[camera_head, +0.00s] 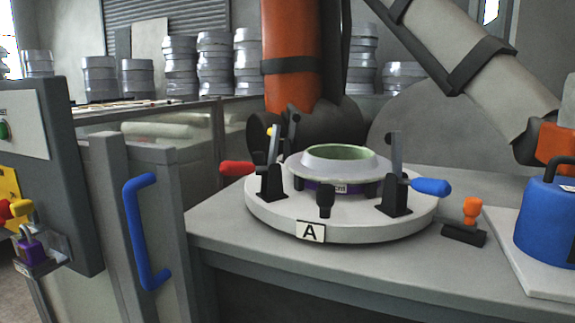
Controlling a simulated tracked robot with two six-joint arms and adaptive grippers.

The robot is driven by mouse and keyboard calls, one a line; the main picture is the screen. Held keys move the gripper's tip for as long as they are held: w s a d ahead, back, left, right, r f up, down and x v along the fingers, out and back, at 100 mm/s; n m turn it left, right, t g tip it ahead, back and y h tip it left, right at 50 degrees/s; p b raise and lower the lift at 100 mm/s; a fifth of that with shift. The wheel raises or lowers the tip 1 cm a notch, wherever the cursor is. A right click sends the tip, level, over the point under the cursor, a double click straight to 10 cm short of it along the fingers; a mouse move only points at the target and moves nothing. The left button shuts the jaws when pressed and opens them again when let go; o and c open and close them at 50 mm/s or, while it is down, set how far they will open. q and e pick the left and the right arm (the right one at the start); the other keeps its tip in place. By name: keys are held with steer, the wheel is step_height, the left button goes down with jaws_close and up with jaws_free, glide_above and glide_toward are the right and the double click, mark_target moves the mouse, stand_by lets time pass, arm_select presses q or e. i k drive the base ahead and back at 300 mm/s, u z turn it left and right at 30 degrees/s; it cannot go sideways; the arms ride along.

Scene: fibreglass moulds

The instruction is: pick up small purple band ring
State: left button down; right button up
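A pale grey ring (340,160) with a greenish inside and a flared upper edge sits at the centre of a round white fixture (285,216) labelled A. A purple band (320,187) with a small white label shows low on the ring's near side, partly hidden by a black post. Black toggle clamps stand around the ring, one with a red handle (237,168) and one with a blue handle (431,186). Their upright arms stand clear of the ring's top. Neither of my grippers is in view.
The fixture rests on a grey bench (400,265). To its right are a black block with an orange knob (472,208) and a blue container (550,225) on a pale board. A blue-handled door (140,235) stands at left. Stacked grey rings (180,65) line the back.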

mark_target(347, 168)
steer(key=z, duration=1.1)
steer(key=i, duration=0.1)
steer(key=u, duration=2.6)
steer(key=k, duration=1.25)
steer(key=z, duration=0.15)
steer(key=i, duration=0.7)
steer(key=z, duration=0.3)
